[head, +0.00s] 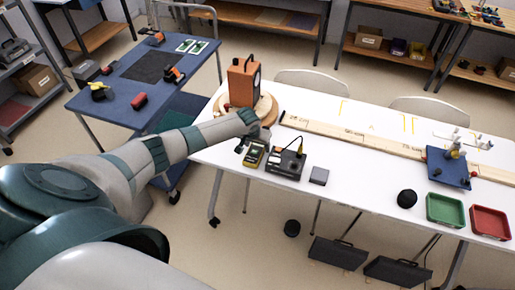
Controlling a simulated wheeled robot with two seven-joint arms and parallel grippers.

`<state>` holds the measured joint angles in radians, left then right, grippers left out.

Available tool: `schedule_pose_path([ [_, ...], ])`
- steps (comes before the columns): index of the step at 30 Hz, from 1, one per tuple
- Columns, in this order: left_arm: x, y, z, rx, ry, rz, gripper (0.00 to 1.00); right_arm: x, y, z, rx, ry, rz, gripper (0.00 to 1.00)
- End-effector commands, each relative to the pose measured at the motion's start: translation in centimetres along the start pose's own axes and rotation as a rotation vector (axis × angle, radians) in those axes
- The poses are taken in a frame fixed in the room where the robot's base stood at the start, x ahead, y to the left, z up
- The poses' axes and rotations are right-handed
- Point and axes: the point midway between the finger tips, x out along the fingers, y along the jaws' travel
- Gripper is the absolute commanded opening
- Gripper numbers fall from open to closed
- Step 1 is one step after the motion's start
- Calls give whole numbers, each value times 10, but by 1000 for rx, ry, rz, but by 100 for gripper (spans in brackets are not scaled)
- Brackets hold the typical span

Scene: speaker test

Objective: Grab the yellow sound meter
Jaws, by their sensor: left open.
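The yellow sound meter (254,155) lies near the front left edge of the white table, with a dark face on its upper side. My left gripper (253,140) is open just behind the meter's far end, close to it. I cannot tell whether the fingers touch it, and the gripper may hide part of its far end. My right gripper is not in view.
A dark device with a yellow cable (286,163) stands right beside the meter, with a small grey box (319,176) further right. An orange speaker (243,81) on a round wooden base stands behind. A marked wooden board (345,136) runs along the table.

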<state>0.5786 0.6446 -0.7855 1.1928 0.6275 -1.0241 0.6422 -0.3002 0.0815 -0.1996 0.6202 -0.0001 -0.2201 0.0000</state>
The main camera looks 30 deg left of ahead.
Motion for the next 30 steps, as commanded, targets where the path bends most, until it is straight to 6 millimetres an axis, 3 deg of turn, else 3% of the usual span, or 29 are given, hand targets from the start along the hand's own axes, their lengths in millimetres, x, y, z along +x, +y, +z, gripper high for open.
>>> schedule_pose_path([
  [6,0,0,0,0,0,0,61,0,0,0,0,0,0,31],
  [11,0,0,0,0,0,0,25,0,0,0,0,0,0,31],
  [12,0,0,0,0,-1,0,22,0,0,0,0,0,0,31],
  [23,-4,0,-2,0,1,0,22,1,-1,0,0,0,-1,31],
  [30,-25,0,-11,1,3,1,22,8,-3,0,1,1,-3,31],
])
